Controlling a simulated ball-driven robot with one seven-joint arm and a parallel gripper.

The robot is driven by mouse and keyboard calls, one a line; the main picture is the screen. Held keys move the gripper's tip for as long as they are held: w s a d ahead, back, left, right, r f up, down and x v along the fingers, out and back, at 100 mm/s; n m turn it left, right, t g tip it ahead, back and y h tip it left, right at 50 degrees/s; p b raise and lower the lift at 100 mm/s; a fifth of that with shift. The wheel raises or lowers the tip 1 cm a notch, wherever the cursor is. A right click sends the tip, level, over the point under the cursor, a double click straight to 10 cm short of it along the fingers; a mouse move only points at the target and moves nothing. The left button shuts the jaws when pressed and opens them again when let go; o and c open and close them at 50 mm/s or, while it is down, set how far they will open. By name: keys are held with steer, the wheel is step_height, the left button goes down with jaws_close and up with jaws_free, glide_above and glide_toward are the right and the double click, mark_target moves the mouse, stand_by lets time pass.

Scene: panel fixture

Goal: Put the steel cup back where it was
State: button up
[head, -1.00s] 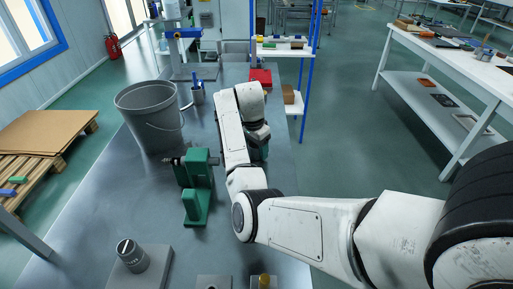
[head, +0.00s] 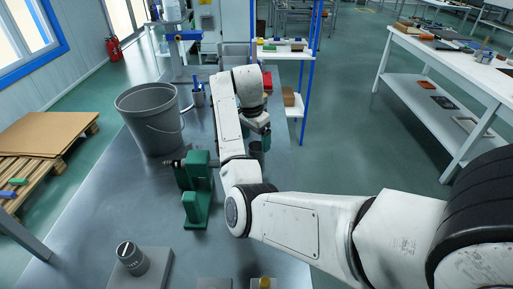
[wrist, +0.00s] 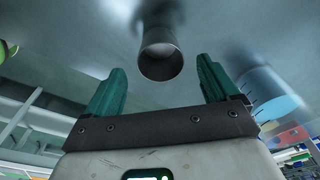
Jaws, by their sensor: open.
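The steel cup (head: 257,152) stands on the grey metal table, just below my gripper and partly hidden by my arm in the head view. In the wrist view the cup (wrist: 160,58) shows its round open mouth toward the camera, centred beyond the fingertips and apart from them. My gripper (wrist: 160,88) is open, with its two green fingers spread and nothing between them. In the head view my gripper (head: 264,131) is small and mostly hidden behind my own wrist.
A large grey bucket (head: 148,122) stands left of my arm. A green fixture (head: 197,190) stands on the table in front of it.

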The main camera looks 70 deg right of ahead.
step_height(320, 180, up, 6)
steer(key=p, duration=0.1)
steer(key=shift+w+a+r+p, duration=0.15)
steer(key=shift+a+p, duration=0.15)
steer(key=shift+a, duration=0.05)
stand_by(0.4)
